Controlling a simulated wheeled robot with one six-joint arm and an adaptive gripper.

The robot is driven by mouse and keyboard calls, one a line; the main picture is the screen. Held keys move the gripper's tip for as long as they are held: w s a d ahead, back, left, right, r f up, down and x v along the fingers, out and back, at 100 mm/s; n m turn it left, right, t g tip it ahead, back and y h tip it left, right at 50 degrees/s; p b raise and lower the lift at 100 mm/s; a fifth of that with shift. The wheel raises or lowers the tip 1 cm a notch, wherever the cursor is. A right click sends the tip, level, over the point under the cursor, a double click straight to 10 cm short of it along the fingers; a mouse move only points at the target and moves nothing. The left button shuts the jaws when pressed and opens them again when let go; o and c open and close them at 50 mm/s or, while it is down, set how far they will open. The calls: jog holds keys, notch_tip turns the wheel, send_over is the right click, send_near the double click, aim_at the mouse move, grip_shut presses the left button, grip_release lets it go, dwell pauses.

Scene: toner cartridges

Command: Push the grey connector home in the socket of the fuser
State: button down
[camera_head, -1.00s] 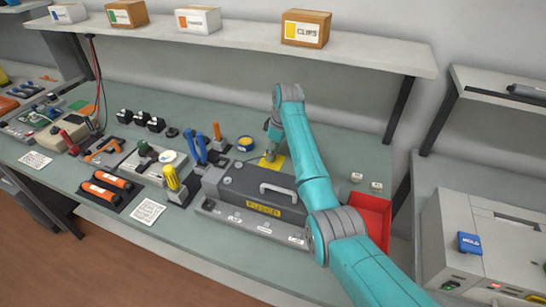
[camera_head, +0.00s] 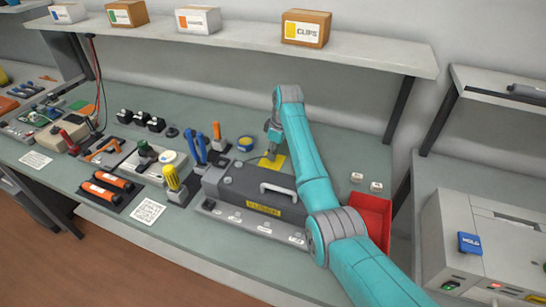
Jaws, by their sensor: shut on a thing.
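The fuser (camera_head: 238,188) is a long dark grey unit with a light handle and a yellow label, lying on the bench at the centre. My gripper (camera_head: 270,155) points down just behind its back edge, over a yellow patch (camera_head: 279,167). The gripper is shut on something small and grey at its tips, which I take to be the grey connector. The connector's outline is too small to make out. I cannot see the socket, or tell whether the connector touches it.
A red bin (camera_head: 372,222) stands right of the fuser, partly behind my arm. Two small white blocks (camera_head: 366,181) lie behind it. Blue-handled pliers (camera_head: 200,147) and a yellow-handled tool (camera_head: 172,178) stand to the left. The shelf (camera_head: 230,42) runs above the bench.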

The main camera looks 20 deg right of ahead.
jog(key=shift+r, duration=0.95)
dwell(0.8)
